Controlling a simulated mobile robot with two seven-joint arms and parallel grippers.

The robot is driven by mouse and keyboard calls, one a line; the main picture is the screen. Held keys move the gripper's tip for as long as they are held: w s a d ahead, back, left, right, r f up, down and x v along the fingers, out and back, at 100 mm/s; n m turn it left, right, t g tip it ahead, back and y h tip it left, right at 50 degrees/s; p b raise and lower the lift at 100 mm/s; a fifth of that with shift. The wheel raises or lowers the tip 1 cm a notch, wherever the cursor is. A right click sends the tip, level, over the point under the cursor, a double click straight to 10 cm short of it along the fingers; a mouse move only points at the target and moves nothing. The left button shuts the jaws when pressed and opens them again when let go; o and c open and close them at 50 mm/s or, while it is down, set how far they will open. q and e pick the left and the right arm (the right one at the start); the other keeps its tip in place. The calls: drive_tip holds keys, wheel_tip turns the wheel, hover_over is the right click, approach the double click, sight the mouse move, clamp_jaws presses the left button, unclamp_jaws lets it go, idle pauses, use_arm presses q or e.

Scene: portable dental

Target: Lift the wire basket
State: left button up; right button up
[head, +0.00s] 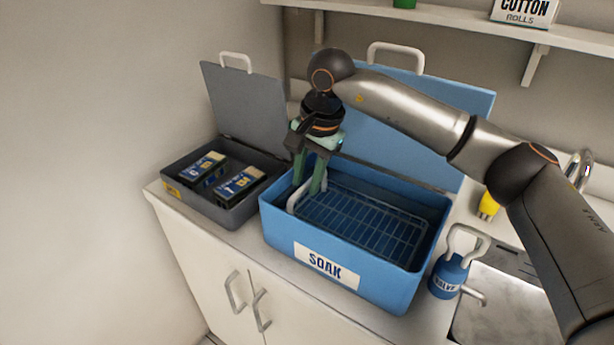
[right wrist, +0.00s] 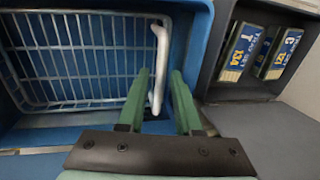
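The wire basket (head: 365,222) sits inside the blue SOAK box (head: 300,243), with its grid below the box rim. Its white handle (head: 295,200) stands at the left end; the handle also shows in the right wrist view (right wrist: 161,50). My right gripper (head: 307,188) points down into the left end of the box. My left gripper is not in view.
The blue box's lid (head: 440,105) stands open behind it. A grey box (head: 200,211) with dark labelled packs is on the left. A blue bottle (head: 449,276) and a sink (head: 500,310) are on the right. A shelf (head: 460,18) runs above.

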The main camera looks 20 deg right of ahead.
clamp_jaws()
idle(1.1)
